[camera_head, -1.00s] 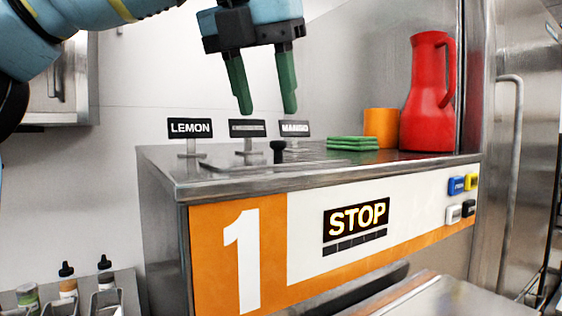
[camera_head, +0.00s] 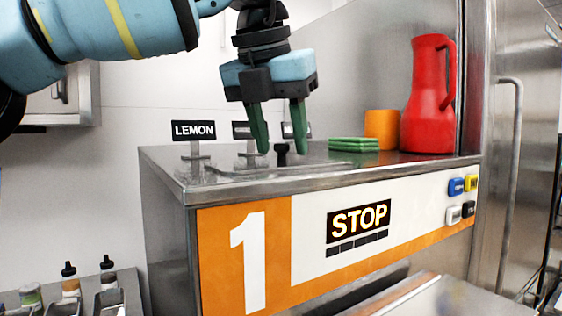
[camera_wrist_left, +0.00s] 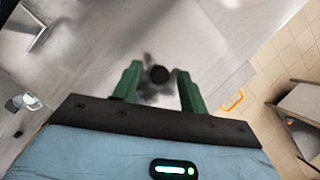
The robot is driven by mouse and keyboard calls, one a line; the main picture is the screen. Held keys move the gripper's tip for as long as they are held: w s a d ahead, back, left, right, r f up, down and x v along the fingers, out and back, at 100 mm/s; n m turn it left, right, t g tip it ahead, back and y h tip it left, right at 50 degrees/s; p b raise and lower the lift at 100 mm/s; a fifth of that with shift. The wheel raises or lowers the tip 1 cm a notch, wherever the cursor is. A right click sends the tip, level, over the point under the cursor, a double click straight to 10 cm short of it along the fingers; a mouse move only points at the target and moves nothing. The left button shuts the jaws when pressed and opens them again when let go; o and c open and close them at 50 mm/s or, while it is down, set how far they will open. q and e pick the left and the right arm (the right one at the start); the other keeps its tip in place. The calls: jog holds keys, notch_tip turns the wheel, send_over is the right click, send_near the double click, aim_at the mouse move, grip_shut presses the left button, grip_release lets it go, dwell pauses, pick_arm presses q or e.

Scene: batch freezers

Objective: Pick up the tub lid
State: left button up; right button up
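The tub lid (camera_head: 282,158) lies on the steel top of the freezer, a low flat plate with a black knob standing up. The knob (camera_wrist_left: 160,74) also shows in the left wrist view, between the two fingers and a little beyond their tips. My left gripper (camera_head: 283,148) hangs over the freezer top with its green fingers pointing down. It is open and empty, with the knob seen between the fingertips. I cannot tell from these views whether a finger touches the lid. My right gripper is not in view.
Small signs on stands, including LEMON (camera_head: 193,131), stand behind the lid. Green folded cloths (camera_head: 353,145), an orange cup (camera_head: 381,128) and a red jug (camera_head: 428,100) stand to the right. Several bottles (camera_head: 70,282) are at the lower left.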

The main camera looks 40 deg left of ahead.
pick_arm(q)
jog(key=c, duration=0.7)
grip_shut()
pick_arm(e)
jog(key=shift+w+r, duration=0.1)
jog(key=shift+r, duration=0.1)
pick_arm(q)
jog(key=shift+r, duration=0.15)
jog(key=shift+r, duration=1.6)
jog(key=s+d, duration=0.4)
jog(key=s, duration=0.3)
jog(key=s+d+r+p, duration=0.1)
jog(key=s+d, duration=0.3)
jog(key=s, duration=0.2)
jog(key=shift+s+r, duration=0.25)
jog(key=shift+s, duration=0.15)
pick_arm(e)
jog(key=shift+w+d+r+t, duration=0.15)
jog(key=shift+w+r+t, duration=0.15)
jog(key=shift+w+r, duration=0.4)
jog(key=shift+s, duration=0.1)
